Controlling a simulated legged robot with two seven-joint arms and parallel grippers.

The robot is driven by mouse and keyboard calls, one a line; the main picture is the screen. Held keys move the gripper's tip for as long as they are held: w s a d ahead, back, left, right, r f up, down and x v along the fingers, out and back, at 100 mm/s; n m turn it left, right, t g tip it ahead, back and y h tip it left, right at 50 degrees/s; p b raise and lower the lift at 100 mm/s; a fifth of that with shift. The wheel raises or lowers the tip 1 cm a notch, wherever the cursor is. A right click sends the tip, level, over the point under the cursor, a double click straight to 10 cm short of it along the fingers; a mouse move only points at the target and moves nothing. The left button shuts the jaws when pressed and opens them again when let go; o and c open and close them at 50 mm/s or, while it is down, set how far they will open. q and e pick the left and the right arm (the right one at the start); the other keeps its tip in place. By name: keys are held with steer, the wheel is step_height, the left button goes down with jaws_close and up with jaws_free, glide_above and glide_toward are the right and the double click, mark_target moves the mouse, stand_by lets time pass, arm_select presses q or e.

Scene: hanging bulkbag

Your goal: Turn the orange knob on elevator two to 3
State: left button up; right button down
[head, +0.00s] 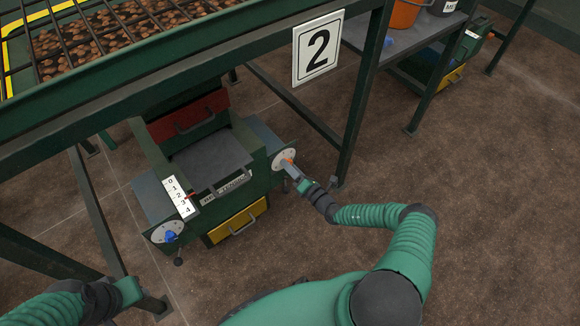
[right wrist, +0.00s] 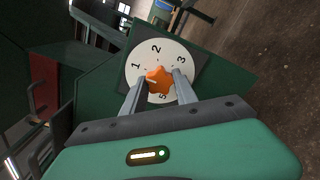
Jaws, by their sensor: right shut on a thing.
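The orange knob (right wrist: 158,80) is star-shaped and sits on a round white dial (right wrist: 155,57) marked 1, 2 and 3, with a partly hidden mark below. My right gripper (right wrist: 159,78) is shut on the knob, one finger on each side. Which number the knob points to is not clear. In the head view the dial (head: 279,158) is on the right side of the green machine under the number 2 sign (head: 318,48), with my right gripper (head: 291,165) at it. My left gripper (head: 130,290) is at the lower left, away from the machine; its fingers are not clear.
A blue knob (head: 170,236) is on another dial at the machine's left, near a 0 to 4 scale (head: 179,195). A yellow drawer (head: 237,222) is at the front. A green frame leg (head: 358,110) stands right of the machine. The brown floor (head: 490,210) to the right is open.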

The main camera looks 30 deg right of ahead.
steer(key=shift+d+f+m, duration=0.1)
steer(key=shift+m, duration=0.2)
steer(key=m+b, duration=0.6)
steer(key=m, duration=1.7)
steer(key=shift+s+f, duration=0.1)
steer(key=shift+f, duration=0.05)
stand_by(0.5)
steer(key=c, duration=1)
jaws_free()
steer(key=shift+o, duration=0.2)
